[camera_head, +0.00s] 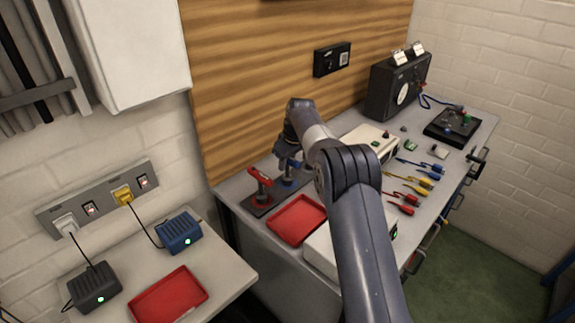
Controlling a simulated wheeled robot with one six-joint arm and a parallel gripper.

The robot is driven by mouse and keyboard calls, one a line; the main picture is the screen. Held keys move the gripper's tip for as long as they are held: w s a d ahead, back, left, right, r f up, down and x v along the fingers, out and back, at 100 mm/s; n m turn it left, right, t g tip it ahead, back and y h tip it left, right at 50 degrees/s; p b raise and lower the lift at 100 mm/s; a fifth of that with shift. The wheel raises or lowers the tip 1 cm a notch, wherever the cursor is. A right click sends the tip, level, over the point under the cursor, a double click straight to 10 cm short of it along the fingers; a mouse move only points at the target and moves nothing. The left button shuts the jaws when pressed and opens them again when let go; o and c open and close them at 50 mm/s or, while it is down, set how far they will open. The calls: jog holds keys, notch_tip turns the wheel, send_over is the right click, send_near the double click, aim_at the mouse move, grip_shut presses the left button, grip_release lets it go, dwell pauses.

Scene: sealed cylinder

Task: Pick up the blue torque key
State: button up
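A dark stand (262,210) sits at the left back of the grey workbench, near the wooden wall panel. A red key (260,184) stands upright on it. A blue part, which looks like the blue torque key (288,181), stands to the right of the red one. My gripper (289,160) points down directly over the blue key, at or very near its top. The fingers are small and partly hidden by my wrist, so I cannot tell whether they touch or grip the key.
A red tray (297,220) lies in front of the stand. A cream box (368,143), coloured leads (411,187) and a black gauge box (397,86) are farther right. A lower side table (222,259) at left holds another red tray (168,296) and two chargers.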

grip_shut()
jog(key=shift+r, duration=0.1)
dwell(0.4)
